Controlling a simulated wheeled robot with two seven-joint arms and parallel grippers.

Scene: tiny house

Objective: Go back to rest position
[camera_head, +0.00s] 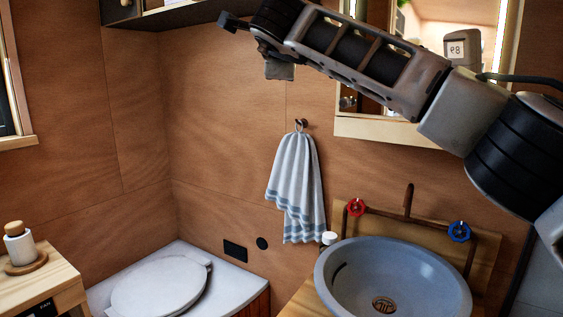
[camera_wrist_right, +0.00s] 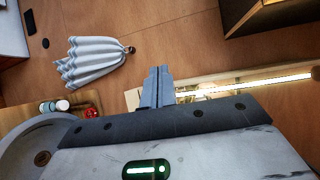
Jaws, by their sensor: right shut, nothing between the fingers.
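My right arm reaches in from the right side of the head view and stretches across its top, in front of the mirror. In the right wrist view, my right gripper (camera_wrist_right: 158,72) is shut, its two grey fingers together with nothing between them. It is raised in the air before the wooden wall, apart from the hanging towel (camera_head: 295,185), which also shows in the right wrist view (camera_wrist_right: 92,62). My left arm and gripper are not in view.
A lit mirror (camera_head: 430,125) hangs behind my right arm. A wall shelf (camera_head: 160,14) is at the upper left.

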